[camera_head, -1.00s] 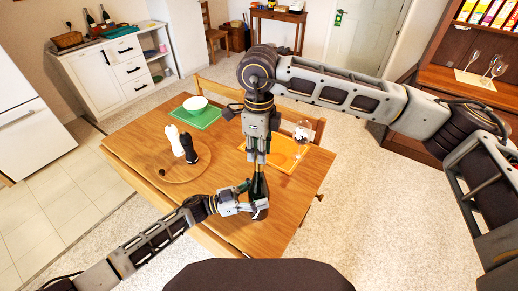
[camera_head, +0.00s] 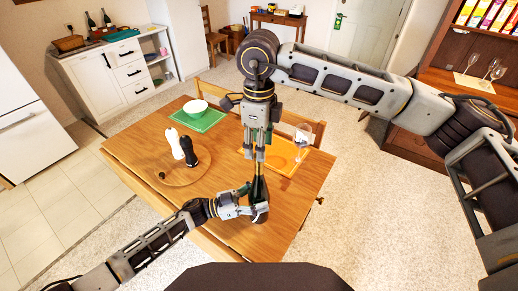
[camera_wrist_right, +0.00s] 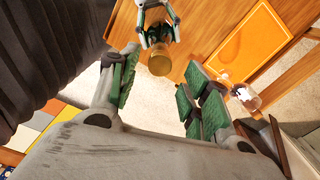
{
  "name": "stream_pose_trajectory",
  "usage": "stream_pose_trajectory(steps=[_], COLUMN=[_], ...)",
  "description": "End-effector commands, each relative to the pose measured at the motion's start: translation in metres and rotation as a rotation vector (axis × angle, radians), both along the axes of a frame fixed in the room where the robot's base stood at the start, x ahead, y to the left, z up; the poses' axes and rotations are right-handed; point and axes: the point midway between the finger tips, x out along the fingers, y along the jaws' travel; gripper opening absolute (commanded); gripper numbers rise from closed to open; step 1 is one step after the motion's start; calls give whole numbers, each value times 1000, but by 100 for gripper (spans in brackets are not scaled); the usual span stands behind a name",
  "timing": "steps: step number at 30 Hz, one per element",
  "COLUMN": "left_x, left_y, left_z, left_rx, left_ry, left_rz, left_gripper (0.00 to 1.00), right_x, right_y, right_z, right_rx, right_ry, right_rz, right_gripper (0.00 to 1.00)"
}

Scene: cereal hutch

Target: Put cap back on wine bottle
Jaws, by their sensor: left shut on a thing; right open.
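The dark green wine bottle (camera_head: 259,187) stands upright near the table's front edge. My left gripper (camera_head: 257,209) is shut around its body and also shows at the top of the right wrist view (camera_wrist_right: 157,28). A gold-brown round cap (camera_wrist_right: 160,60) shows at the bottle's top in the right wrist view, between the tips of my right fingers. I cannot tell how firmly it sits. My right gripper (camera_head: 255,157) is open, pointing down just above the bottle neck, with clear gaps between its fingers and the cap.
On the wooden table (camera_head: 225,170), a round board (camera_head: 178,176) holds white and black mills. A white bowl (camera_head: 195,106) sits on a green mat. A wine glass (camera_head: 303,134) stands by an orange placemat (camera_head: 289,164) behind my right gripper.

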Motion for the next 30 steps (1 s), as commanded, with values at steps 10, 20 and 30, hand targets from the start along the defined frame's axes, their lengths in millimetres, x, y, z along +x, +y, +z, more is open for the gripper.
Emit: stream_pose_trajectory(steps=[10,20,30], left_x=[0,0,0], left_y=[0,0,0], left_z=[0,0,0], left_rx=[0,0,0], left_ry=[1,1,1], left_rz=[0,0,0], left_gripper=[0,0,0], right_x=[0,0,0], right_y=[0,0,0], right_z=[11,12,26], right_rx=[0,0,0], right_ry=[-1,-1,0], right_rz=[0,24,215], right_gripper=[48,47,47])
